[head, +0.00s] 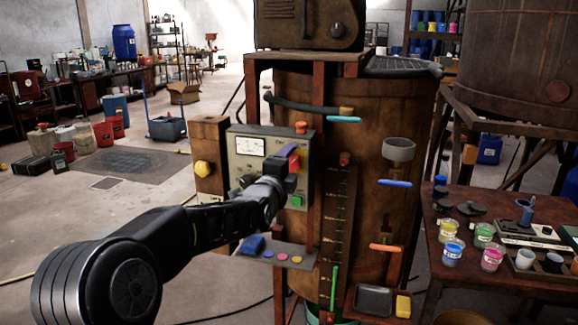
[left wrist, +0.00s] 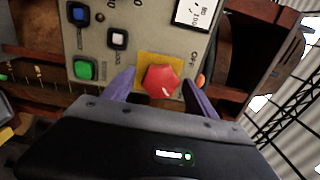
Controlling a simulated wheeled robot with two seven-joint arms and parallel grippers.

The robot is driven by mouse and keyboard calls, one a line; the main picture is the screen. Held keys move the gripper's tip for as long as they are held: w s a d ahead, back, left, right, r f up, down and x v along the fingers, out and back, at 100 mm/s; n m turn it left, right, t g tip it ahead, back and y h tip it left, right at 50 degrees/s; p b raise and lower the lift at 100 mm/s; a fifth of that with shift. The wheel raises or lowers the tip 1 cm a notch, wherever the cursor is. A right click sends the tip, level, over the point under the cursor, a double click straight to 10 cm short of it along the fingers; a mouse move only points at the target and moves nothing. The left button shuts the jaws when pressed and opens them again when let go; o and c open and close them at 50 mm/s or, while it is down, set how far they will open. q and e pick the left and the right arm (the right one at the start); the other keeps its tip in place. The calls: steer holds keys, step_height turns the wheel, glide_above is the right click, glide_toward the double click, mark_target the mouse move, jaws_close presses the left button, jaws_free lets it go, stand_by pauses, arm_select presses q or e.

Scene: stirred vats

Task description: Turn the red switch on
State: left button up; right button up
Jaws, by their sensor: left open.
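The red switch (left wrist: 161,80) is a red six-sided knob on a yellow plate in the left wrist view. A small white mark shows near its lower edge, and the word OFF is printed up and right of it. My left gripper (left wrist: 160,88) is open, with one purple finger on each side of the knob; I cannot tell whether they touch it. In the head view my left gripper (head: 284,158) is at the front of the grey control panel (head: 243,147) and hides most of the knob. My right gripper is not in view.
The panel also carries a green button (left wrist: 85,69), a blue button (left wrist: 78,13), a white button (left wrist: 118,39) and a gauge (head: 250,146). A small shelf (head: 270,254) sticks out below. A table with paint cups (head: 453,252) stands at right.

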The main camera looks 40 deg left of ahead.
arm_select(q)
steer(key=shift+s, duration=0.1)
steer(key=b+v, duration=0.1)
steer(key=v, duration=0.6)
steer(key=shift+s+d, duration=0.15)
steer(key=shift+s, duration=0.15)
